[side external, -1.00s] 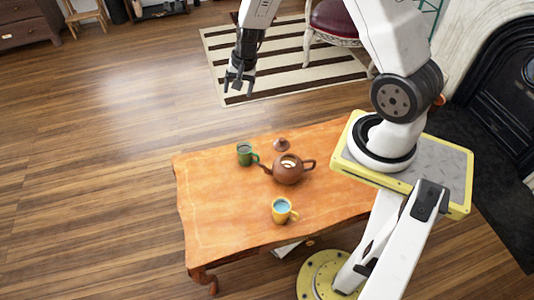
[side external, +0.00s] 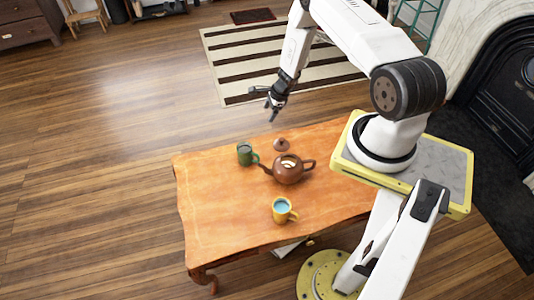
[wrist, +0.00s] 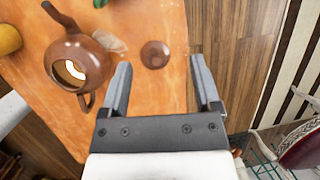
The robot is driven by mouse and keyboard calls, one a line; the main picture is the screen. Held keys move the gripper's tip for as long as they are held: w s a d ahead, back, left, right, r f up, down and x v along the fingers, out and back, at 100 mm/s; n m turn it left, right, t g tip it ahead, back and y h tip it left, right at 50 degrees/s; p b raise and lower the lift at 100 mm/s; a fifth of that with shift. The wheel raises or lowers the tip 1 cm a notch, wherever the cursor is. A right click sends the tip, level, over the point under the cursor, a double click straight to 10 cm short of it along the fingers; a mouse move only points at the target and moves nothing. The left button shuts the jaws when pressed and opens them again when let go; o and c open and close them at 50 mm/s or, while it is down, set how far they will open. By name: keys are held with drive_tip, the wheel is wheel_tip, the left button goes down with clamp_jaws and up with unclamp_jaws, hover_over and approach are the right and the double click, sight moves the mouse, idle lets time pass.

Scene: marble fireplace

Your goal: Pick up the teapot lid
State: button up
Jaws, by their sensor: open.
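The brown teapot lid (side external: 281,144) lies on the wooden table, just behind the brown teapot (side external: 288,170) in the side view. In the wrist view the lid (wrist: 155,54) is a small round disc beyond my fingertips, apart from the teapot (wrist: 78,64), whose top opening is uncovered. My gripper (side external: 268,103) is open and empty, in the air above and beyond the table's far edge. In the wrist view its two fingers (wrist: 159,66) are spread wide, with the lid showing between their tips but farther off.
A green mug (side external: 244,154) stands left of the teapot on the table (side external: 225,215). A yellow mug (side external: 282,210) with blue liquid stands nearer the front. The table's left part is clear. A striped rug (side external: 225,62) and a chair (wrist: 305,146) lie beyond the table.

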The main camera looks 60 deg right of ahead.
sight(283, 140)
drive_tip(key=s+d+f+m, duration=0.1)
drive_tip(key=s+f+m, duration=0.1)
drive_tip(key=f, duration=0.2)
drive_tip(key=s+d+f+m, duration=0.2)
drive_tip(key=f, duration=0.2)
drive_tip(key=s+d+f+m, duration=0.1)
drive_tip(key=s+f+m, duration=0.2)
drive_tip(key=f, duration=0.1)
drive_tip(key=shift+s+d+t+h, duration=0.1)
drive_tip(key=shift+d+t+h, duration=0.1)
drive_tip(key=shift+t+h, duration=0.15)
drive_tip(key=shift+x, duration=1.2)
drive_tip(key=shift+f, duration=0.1)
drive_tip(key=shift+x, duration=2.5)
clamp_jaws()
